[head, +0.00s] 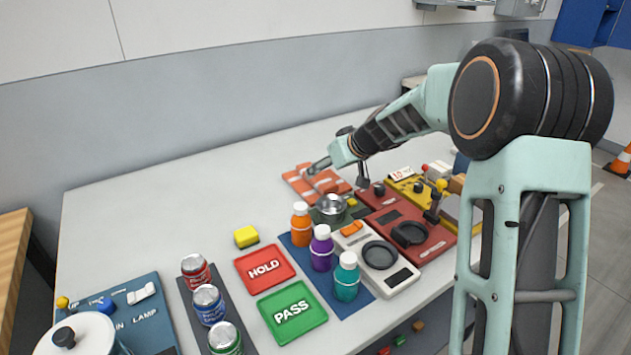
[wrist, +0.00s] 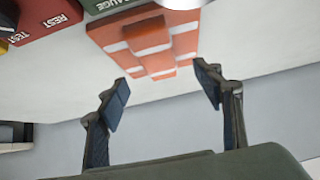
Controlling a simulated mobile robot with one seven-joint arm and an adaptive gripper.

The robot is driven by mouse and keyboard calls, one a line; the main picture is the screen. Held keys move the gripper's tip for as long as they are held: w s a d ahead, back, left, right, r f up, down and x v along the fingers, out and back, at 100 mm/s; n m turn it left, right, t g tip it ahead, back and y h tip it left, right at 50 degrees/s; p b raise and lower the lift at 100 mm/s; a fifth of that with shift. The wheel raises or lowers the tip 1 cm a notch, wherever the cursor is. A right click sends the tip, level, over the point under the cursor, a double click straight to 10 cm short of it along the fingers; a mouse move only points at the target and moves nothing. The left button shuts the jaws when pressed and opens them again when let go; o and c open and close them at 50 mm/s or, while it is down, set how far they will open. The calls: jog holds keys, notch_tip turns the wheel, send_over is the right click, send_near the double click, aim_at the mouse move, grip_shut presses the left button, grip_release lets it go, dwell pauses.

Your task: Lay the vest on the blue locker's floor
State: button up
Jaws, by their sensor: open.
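The vest (head: 296,184) is a folded orange bundle with pale stripes, lying on the far part of the white table. My gripper (head: 337,175) is over its right side in the head view and partly hides it. In the wrist view the vest (wrist: 150,40) lies ahead of the open, empty fingers (wrist: 165,90), roughly between their lines. The fingers look apart from the vest, with nothing between them. A blue locker (head: 578,22) shows in part at the top right of the head view, and its floor is not visible.
The table (head: 140,215) holds HOLD (head: 265,268) and PASS (head: 292,312) trays, several bottles and cans, and red and yellow panels (head: 412,235) near the vest. A metal cup (head: 331,206) stands close to it. An orange cone (head: 622,160) stands on the floor at right.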

aim_at(318, 176)
jog(key=shift+p+x, duration=0.35)
jog(key=shift+x, duration=2.95)
jog(key=shift+d, duration=0.15)
jog(key=shift+w, duration=0.1)
jog(key=c, duration=1.5)
jog(key=shift+o, duration=0.2)
jog(key=shift+r, duration=0.1)
